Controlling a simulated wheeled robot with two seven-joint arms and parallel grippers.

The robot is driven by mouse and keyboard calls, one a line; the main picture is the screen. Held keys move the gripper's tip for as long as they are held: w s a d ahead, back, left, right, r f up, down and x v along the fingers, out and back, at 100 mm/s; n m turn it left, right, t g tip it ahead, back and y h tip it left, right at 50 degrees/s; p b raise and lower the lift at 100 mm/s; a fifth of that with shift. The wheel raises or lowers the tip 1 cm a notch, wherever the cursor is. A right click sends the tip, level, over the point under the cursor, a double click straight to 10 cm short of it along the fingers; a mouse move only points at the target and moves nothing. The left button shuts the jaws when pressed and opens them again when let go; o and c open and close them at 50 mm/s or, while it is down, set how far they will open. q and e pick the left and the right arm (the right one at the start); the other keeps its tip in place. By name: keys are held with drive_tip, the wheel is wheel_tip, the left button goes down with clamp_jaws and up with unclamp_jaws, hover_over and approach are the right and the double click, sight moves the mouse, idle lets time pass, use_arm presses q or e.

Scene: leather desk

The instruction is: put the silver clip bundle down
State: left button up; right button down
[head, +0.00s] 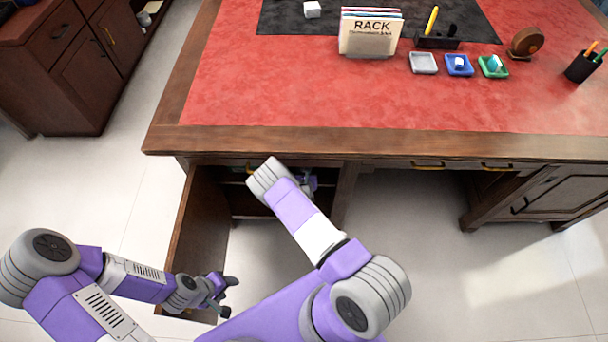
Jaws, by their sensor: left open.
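I cannot make out a silver clip bundle in the head view. My left gripper (224,291) is open and empty, low at the left by the lower end of the open wooden cabinet door (196,240). My right arm reaches under the desk's front edge toward the open cabinet compartment (246,200). Its wrist hides most of the right gripper (309,183), so its fingers and anything in them cannot be seen. On the red desk top (270,80), a grey tray (423,63) looks empty.
A blue tray (459,65) and a green tray (493,66) hold small items. The front desk top is clear.

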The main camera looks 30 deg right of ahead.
wheel_tip(320, 180, down, 4)
drive_tip(key=shift+w+d+r+b, duration=0.1)
drive_tip(key=shift+r+b, duration=0.1)
drive_tip(key=shift+b, duration=0.7)
drive_tip(key=shift+r, duration=0.1)
drive_tip(key=c, duration=0.9)
unclamp_jaws()
drive_tip(key=shift+o, duration=0.2)
